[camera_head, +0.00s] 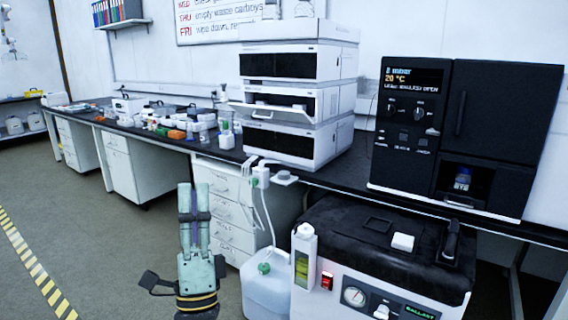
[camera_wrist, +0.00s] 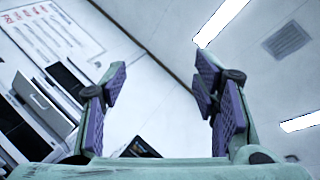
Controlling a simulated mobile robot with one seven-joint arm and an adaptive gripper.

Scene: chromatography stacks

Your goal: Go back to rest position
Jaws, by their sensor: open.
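My gripper (camera_wrist: 160,85) is open in the wrist view, its two fingers with purple pads wide apart and nothing between them. In the head view my gripper (camera_head: 194,190) points upward, pale green, left of the drawer unit and in front of the bench. The wrist view looks up past the fingers at the wall and ceiling.
The dark bench (camera_head: 160,133) holds a stacked white instrument (camera_head: 290,103) and a black instrument (camera_head: 465,130). A white carboy (camera_head: 268,290) and a black-topped pump unit (camera_head: 385,240) stand at front right. Open floor (camera_head: 110,250) lies left.

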